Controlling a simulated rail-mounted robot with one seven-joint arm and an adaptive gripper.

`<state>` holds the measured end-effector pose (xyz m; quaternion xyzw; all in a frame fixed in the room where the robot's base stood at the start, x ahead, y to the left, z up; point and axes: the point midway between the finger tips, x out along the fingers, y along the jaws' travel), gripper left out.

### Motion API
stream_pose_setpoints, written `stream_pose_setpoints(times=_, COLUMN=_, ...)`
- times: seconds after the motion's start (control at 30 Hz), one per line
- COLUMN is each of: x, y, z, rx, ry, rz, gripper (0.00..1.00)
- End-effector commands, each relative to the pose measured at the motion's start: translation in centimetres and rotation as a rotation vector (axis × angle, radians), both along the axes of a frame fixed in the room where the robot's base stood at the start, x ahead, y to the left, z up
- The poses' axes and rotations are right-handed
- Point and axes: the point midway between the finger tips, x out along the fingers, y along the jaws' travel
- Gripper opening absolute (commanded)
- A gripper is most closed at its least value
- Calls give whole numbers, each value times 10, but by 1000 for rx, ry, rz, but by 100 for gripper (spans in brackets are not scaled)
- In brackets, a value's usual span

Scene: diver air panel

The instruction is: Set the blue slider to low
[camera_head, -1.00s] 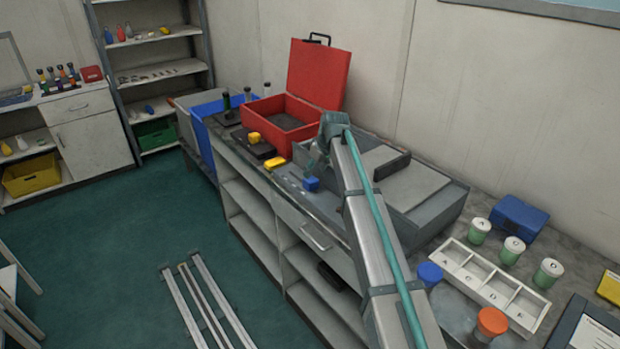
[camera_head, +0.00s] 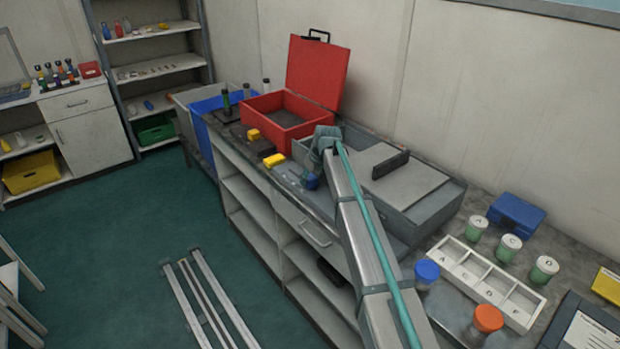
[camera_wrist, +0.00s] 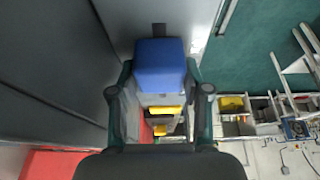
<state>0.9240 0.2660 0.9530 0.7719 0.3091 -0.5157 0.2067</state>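The blue slider (camera_head: 312,182) is a small blue block on the grey panel along the counter's front. It is partly covered by my gripper (camera_head: 317,172) in the head view. In the wrist view the blue slider (camera_wrist: 161,64) sits between the two fingertips of my gripper (camera_wrist: 160,72). The fingers are spread, one on each side of the block. The fingertips are very close to its sides, and I cannot tell whether they touch. No low marking is readable.
A yellow block (camera_head: 274,160) lies further along the panel, with an open red case (camera_head: 270,118) behind it. A grey box (camera_head: 420,190) stands right beside my arm. White tray (camera_head: 480,285) and lidded jars are at the right.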

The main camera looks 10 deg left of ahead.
Motion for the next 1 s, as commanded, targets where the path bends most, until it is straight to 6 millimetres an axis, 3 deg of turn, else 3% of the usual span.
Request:
stream_pose_setpoints(times=0.03, x=0, y=0, z=0, rx=0, ry=0, rz=0, gripper=20)
stream_pose_setpoints(times=0.17, x=0, y=0, z=0, rx=0, ry=0, rz=0, gripper=0)
stream_pose_setpoints(times=0.43, x=8, y=6, z=-1, rx=0, ry=0, rz=1, gripper=0)
stream_pose_setpoints(times=0.8, x=71, y=65, z=-1, rx=1, ry=-1, rz=2, gripper=0)
stream_pose_setpoints(times=1.0, x=77, y=73, z=1, rx=1, ry=-1, rz=0, gripper=0)
